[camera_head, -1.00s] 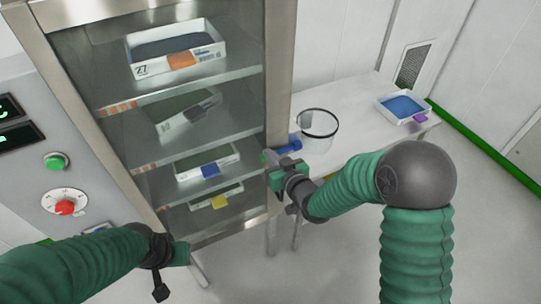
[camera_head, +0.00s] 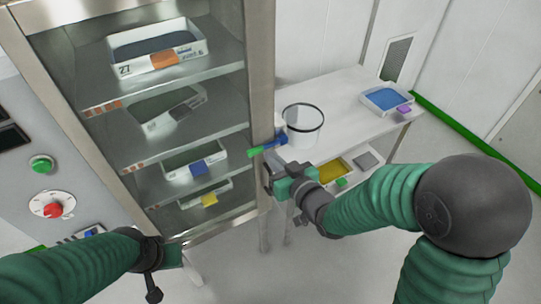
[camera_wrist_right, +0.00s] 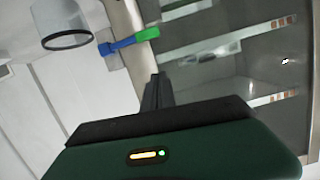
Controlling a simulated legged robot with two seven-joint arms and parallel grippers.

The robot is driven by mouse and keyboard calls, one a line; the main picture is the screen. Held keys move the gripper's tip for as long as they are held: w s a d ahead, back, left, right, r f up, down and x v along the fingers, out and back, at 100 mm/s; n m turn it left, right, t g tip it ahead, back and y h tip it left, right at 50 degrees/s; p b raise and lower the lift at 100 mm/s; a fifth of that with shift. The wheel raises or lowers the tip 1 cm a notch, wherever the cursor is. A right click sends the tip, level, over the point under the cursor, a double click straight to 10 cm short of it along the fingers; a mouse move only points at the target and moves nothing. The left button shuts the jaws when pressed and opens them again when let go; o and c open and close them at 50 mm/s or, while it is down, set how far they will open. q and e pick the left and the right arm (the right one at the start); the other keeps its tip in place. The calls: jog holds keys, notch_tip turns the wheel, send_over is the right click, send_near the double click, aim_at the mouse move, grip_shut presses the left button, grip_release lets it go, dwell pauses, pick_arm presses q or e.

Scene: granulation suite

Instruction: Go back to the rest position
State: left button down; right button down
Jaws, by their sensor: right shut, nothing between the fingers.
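My right gripper (camera_head: 270,168) is shut and empty beside the front post of the steel cabinet (camera_head: 259,75). In the right wrist view its dark fingers (camera_wrist_right: 157,92) are together. A blue and green handle-like piece (camera_head: 266,142) sits at the post just beyond the gripper; it also shows in the right wrist view (camera_wrist_right: 128,42), apart from the fingers. My left gripper (camera_head: 160,272) is at the lower left in front of the cabinet; its fingers are too unclear to tell open from shut.
The cabinet shelves hold white trays, one with an orange label (camera_head: 163,58). Right of it, a white table (camera_head: 345,90) bears a clear bucket (camera_head: 303,128) and a blue-filled tray (camera_head: 387,98). A yellow-filled tray (camera_head: 332,171) is lower. A control panel (camera_head: 45,175) stands left.

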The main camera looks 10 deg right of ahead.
jog(key=shift+w+d+f, duration=0.1)
jog(key=shift+d, duration=0.05)
jog(key=s+d+f+m+g+h, duration=0.2)
jog(key=s+d+f+g+h, duration=0.35)
jog(key=s+d+f, duration=0.3)
jog(key=s+d+f+m+g, duration=0.1)
jog(key=s+d+f+g, duration=0.1)
jog(key=s+g, duration=0.4)
jog(key=s, duration=0.4)
jog(key=shift+s+f, duration=0.35)
jog(key=shift+s, duration=0.05)
jog(key=shift+w, duration=0.1)
